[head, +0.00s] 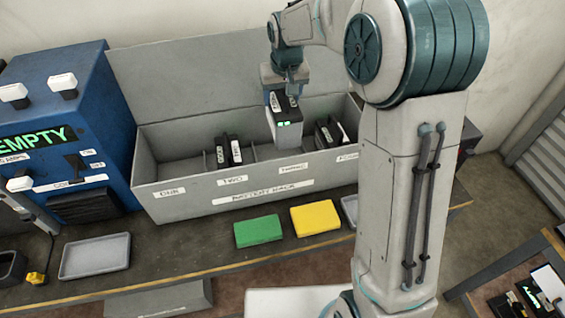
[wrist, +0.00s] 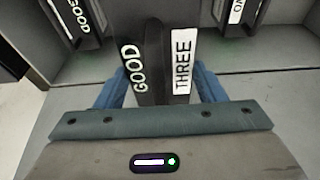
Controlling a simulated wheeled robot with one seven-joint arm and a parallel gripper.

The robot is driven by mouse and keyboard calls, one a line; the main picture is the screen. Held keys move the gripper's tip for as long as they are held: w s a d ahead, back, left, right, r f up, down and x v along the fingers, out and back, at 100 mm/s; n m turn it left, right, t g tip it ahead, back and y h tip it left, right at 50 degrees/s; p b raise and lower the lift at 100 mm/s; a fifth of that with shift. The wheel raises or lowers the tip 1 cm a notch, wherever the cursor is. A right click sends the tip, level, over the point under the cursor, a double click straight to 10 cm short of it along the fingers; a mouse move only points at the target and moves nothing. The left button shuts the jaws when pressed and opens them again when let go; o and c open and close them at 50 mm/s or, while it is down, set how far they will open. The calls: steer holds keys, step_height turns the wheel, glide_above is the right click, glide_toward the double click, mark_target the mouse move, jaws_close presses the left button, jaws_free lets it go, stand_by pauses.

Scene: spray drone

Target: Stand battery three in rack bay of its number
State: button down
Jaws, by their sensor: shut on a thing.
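Battery three (head: 286,131) is an upright pack with a dark top and green lights. In the wrist view the battery (wrist: 154,60) shows GOOD and THREE labels. My gripper (head: 285,88) is above it, shut on its upper part; in the wrist view its blue fingers (wrist: 155,88) lie on both sides. The grey battery rack (head: 245,187) has bays labelled ONE, TWO, THREE and FOUR along its front. The battery is over or inside the bay behind the THREE label (head: 293,168). I cannot tell whether its base touches the rack floor.
Dark batteries stand in bay two (head: 228,151) and toward bay four (head: 325,133), on either side. Bay one looks empty. A blue machine (head: 75,120) reading EMPTY is left of the rack. Green (head: 258,231) and yellow (head: 315,217) blocks and a grey tray (head: 95,256) lie in front.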

mark_target(288, 110)
step_height(288, 110, down, 15)
stand_by(0.8)
steer(key=shift+c, duration=1.6)
jaws_free()
steer(key=shift+s+f, duration=0.2)
steer(key=b+v, duration=0.1)
steer(key=v, duration=1.1)
steer(key=shift+s+d+r, duration=0.25)
steer(key=shift+s+r, duration=0.05)
steer(key=shift+r, duration=0.05)
steer(key=s+d+r, duration=0.1)
steer(key=s+d, duration=0.2)
steer(key=s, duration=0.5)
steer(key=s+d+r+m, duration=0.1)
steer(key=s+d, duration=0.3)
steer(key=s, duration=0.5)
steer(key=s+d+r+m, duration=0.1)
steer(key=s+d, duration=0.3)
steer(key=s, duration=0.5)
steer(key=shift+r+h, duration=0.3)
steer(key=shift+r, duration=0.5)
steer(key=shift+s, duration=0.1)
